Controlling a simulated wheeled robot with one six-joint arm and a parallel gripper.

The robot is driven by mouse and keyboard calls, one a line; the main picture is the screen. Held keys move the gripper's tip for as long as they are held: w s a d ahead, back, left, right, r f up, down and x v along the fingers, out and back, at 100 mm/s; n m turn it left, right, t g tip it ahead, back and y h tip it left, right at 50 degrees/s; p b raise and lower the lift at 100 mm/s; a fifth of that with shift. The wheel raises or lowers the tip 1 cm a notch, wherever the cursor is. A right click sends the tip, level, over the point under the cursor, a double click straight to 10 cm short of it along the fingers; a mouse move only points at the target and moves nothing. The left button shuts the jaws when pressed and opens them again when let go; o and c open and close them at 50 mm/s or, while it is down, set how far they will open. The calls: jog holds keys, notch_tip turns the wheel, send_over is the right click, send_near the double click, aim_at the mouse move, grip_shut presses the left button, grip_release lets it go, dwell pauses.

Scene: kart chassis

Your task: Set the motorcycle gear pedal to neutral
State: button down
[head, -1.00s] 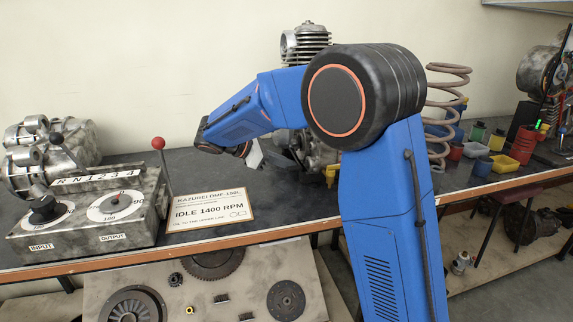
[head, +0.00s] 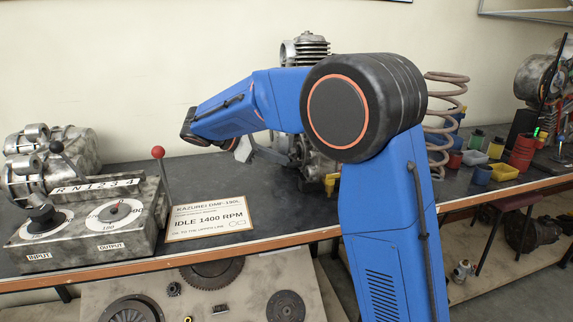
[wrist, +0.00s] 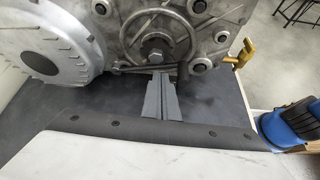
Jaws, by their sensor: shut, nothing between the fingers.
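The motorcycle engine (head: 314,163) stands on the bench, partly hidden behind my arm. In the wrist view its metal casing (wrist: 205,25) fills the top, with a round finned cover at left. A thin dark bar, apparently the gear pedal (wrist: 135,69), runs across below the central bolt, with a dark peg (wrist: 183,73) at its right. My gripper (wrist: 159,74) is shut and empty, its grey fingertips just below the bar. I cannot tell whether they touch it.
A gearbox unit (head: 90,222) with N-and-number markings, dials and levers stands at left. A sign (head: 208,216) reads IDLE 1400 RPM. A spring (head: 446,120) and small coloured cups (head: 503,171) are at right. A yellow part (wrist: 243,52) projects at the engine's right.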

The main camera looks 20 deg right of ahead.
jog(key=v, duration=1.4)
jog(key=shift+a+f, duration=0.2)
jog(key=shift+f, duration=0.05)
